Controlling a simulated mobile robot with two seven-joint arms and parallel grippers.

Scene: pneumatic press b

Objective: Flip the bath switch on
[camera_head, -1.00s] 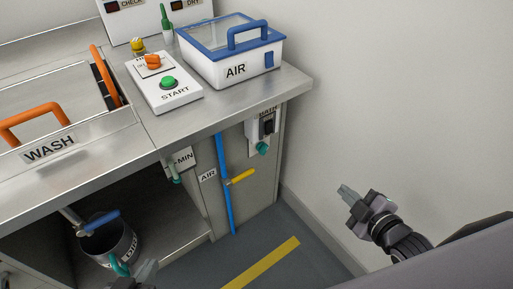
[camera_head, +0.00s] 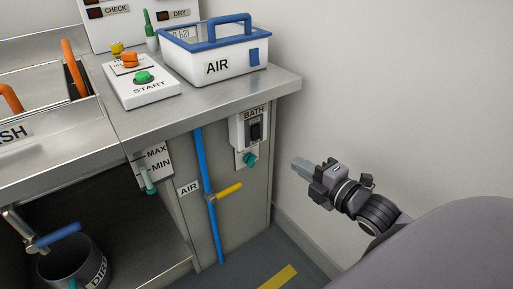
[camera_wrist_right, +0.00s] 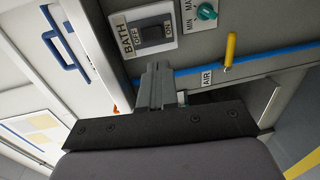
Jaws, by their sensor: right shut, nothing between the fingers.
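The bath switch (camera_head: 256,130) is a black rocker on a white box labelled BATH on the cabinet's right front, under the countertop edge. A teal knob (camera_head: 250,159) sits below it. In the right wrist view the black switch (camera_wrist_right: 155,34) shows with ON and OFF marks; which way it is set is too small to tell. My right gripper (camera_head: 299,167) is shut and empty, to the right of and a little lower than the switch, apart from it in the head view. In the right wrist view its fingers (camera_wrist_right: 154,72) point at the BATH panel's lower edge. My left gripper is out of view.
A blue pipe (camera_head: 207,170) with a yellow valve handle (camera_head: 228,190) runs down left of the switch. The countertop (camera_head: 215,105) overhangs above, carrying the AIR box (camera_head: 215,68) and START panel (camera_head: 145,90). A plain wall stands on the right.

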